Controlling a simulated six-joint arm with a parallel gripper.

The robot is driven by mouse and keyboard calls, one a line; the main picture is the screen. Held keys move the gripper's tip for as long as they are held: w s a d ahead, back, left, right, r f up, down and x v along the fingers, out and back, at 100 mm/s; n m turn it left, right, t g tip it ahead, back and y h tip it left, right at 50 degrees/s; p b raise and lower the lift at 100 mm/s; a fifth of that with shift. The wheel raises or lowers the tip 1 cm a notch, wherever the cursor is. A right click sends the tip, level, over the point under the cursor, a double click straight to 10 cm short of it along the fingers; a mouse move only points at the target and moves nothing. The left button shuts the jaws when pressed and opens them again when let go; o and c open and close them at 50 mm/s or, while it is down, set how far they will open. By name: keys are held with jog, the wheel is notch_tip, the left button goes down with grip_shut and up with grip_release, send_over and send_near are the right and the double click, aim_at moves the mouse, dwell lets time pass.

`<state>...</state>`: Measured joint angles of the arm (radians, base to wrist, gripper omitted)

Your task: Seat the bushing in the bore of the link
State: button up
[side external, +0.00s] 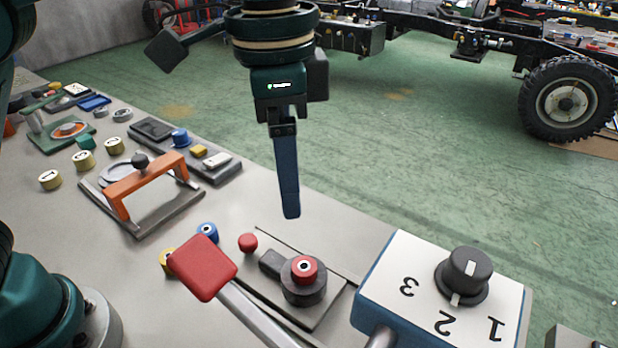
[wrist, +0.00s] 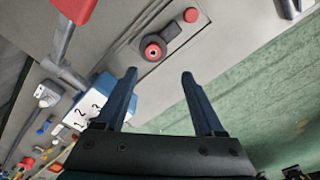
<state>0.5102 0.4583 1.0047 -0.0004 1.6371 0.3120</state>
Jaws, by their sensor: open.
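The red bushing (side external: 304,266), a ring with a pale inner ring around a dark centre, stands upright at the bore of the dark grey link (side external: 303,291). Its red upper part shows above the link's round end; how deep it sits is hidden. The link lies on a flat grey plate (side external: 325,316). My gripper (side external: 290,216) is above and behind the link, apart from it, pointing down. In the wrist view my gripper (wrist: 159,75) is open with nothing between its fingers; the bushing (wrist: 153,52) and link (wrist: 141,41) lie beyond the fingertips.
A red lever paddle (side external: 203,267) stands in front, left of the link. A numbered dial box (side external: 388,290) stands to its right. A small red cylinder (side external: 247,242) and a blue ring (side external: 207,232) are nearby. An orange handle frame (side external: 148,184) stands farther left.

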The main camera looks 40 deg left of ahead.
jog(key=s+a+r+n+t, duration=0.1)
jog(key=s+a+n+t, duration=0.3)
jog(key=a, duration=0.6)
jog(key=s+a+f+n+t, duration=0.1)
jog(key=s+a+f+n, duration=0.4)
jog(key=s, duration=0.1)
jog(key=shift+a, duration=0.1)
